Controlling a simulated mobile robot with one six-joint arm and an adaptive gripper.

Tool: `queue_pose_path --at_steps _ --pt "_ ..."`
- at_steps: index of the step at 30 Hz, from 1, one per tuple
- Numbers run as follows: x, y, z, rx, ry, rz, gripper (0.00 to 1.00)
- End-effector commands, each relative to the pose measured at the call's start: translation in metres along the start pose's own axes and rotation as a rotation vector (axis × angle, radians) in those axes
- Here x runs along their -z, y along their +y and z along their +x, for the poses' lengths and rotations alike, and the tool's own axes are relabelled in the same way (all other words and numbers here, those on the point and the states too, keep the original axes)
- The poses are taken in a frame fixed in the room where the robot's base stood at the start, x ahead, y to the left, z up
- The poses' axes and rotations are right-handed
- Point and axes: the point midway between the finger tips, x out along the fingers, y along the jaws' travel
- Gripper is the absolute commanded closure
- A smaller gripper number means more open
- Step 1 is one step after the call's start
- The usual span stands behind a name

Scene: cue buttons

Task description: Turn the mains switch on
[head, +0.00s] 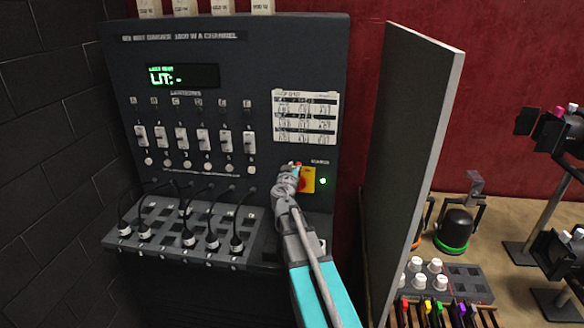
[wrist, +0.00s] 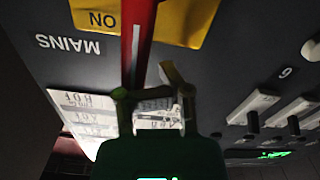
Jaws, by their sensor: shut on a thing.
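The mains switch is a red handle (head: 301,182) on a yellow plate (head: 309,174), low on the right of the dark panel. In the wrist view the handle (wrist: 138,42) is a red bar with a pale stripe, running down between my fingers. The plate (wrist: 97,18) reads ON, with MAINS printed beside it, both upside down. My gripper (head: 297,167) is at the switch and partly covers it in the head view. In the wrist view my gripper (wrist: 150,88) is shut on the handle's end. A small green lamp (head: 322,181) glows right of the plate.
The panel has a lit green display (head: 184,76), a row of faders (head: 201,141), round buttons below and a paper chart (head: 305,117). Plugged cables cross the ledge (head: 190,250). A grey upright board (head: 415,150) stands close right of my arm, with lamps on a bench beyond.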

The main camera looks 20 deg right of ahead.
Motion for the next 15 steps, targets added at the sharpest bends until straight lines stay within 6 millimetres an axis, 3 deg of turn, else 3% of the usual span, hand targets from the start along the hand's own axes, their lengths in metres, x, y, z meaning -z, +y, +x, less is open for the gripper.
queue_pose_path --at_steps 8,9,15 --pt "-0.0001 0.0007 -0.0001 -0.001 0.0 0.0 1.0" --pt "-0.0002 0.0008 -0.0001 -0.001 0.0 0.0 0.81" --pt "-0.0003 0.0012 0.0 -0.002 0.0 0.0 0.44"
